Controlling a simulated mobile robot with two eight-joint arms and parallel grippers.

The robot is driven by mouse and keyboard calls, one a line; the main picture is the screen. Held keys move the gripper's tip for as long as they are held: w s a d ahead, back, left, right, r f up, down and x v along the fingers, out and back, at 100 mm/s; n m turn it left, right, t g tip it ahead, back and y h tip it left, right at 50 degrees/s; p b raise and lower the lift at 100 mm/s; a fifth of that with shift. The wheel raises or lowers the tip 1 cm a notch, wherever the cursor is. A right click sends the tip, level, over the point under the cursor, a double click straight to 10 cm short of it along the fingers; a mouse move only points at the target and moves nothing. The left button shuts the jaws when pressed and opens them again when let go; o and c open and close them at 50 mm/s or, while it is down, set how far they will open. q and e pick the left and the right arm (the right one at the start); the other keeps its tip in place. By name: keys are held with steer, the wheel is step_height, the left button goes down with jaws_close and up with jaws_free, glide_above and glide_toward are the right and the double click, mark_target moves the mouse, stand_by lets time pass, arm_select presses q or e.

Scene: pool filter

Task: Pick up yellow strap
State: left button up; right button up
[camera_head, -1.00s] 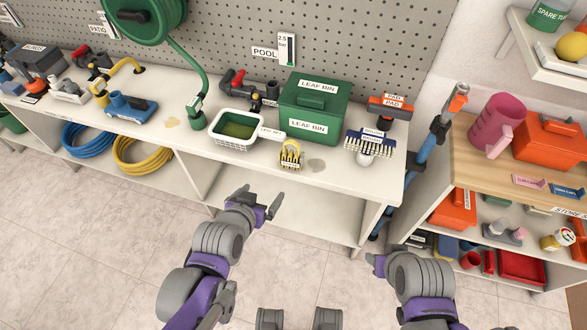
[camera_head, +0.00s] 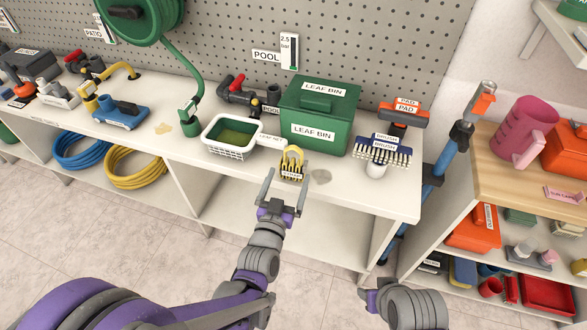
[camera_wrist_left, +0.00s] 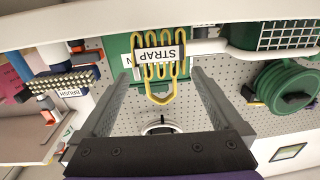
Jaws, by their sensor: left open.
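The yellow strap (camera_head: 292,160) lies folded in loops near the front edge of the white workbench, with a white label on it. In the left wrist view the strap (camera_wrist_left: 160,82) shows its label reading STRAP, between and beyond the two fingers. My left gripper (camera_head: 286,188) is open and empty, its fingers pointing at the strap from the front edge of the bench. I cannot tell whether the fingertips touch it. My right gripper (camera_head: 368,290) is low at the bottom right, away from the bench, and only partly shows.
The green leaf bin (camera_head: 318,120) stands right behind the strap. A white skimmer basket (camera_head: 229,137) with a handle is at its left. A brush (camera_head: 384,150) is at its right, with an orange pad (camera_head: 403,112) behind. A grey patch (camera_head: 321,176) marks the bench beside the strap.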

mark_target(292, 170)
arm_select(q)
steer(key=x, duration=0.5)
steer(key=shift+w+f+b, duration=0.1)
steer(key=shift+f+b, duration=0.1)
steer(key=shift+b, duration=0.1)
arm_select(e)
steer(key=shift+f, duration=0.35)
arm_select(q)
steer(key=shift+c, duration=0.3)
